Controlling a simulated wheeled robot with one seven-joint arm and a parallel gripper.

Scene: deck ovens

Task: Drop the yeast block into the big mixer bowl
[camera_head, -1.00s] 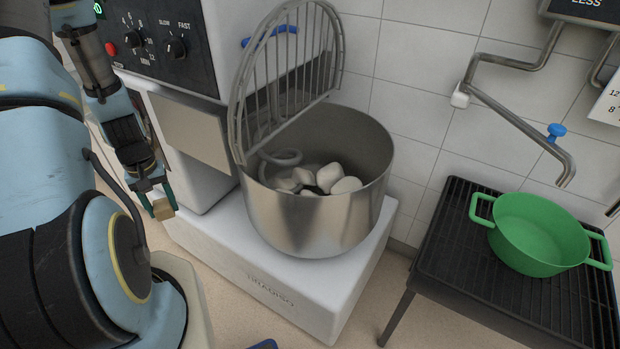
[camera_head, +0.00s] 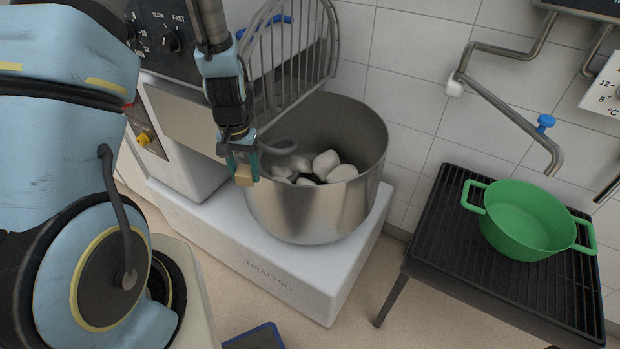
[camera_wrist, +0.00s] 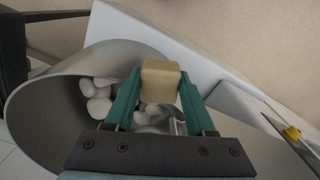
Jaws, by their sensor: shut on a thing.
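The yeast block (camera_head: 244,176) is a small tan cube. My gripper (camera_head: 243,168), with teal fingers, is shut on it. In the head view the block appears at the left rim of the big mixer bowl (camera_head: 315,215), in front of its outer wall. The steel bowl holds several white lumps (camera_head: 325,165) and a grey curved hook. In the wrist view the block (camera_wrist: 160,80) sits between the fingertips, with the bowl (camera_wrist: 50,95) and the lumps behind it. Whether the block is over the bowl's opening or just outside it is hard to tell.
The raised wire guard (camera_head: 290,65) stands behind my gripper at the bowl's back left. The white mixer base (camera_head: 270,265) is under the bowl. A green pot (camera_head: 525,225) stands on a black rack (camera_head: 430,240) at the right, below a wall tap (camera_head: 510,115).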

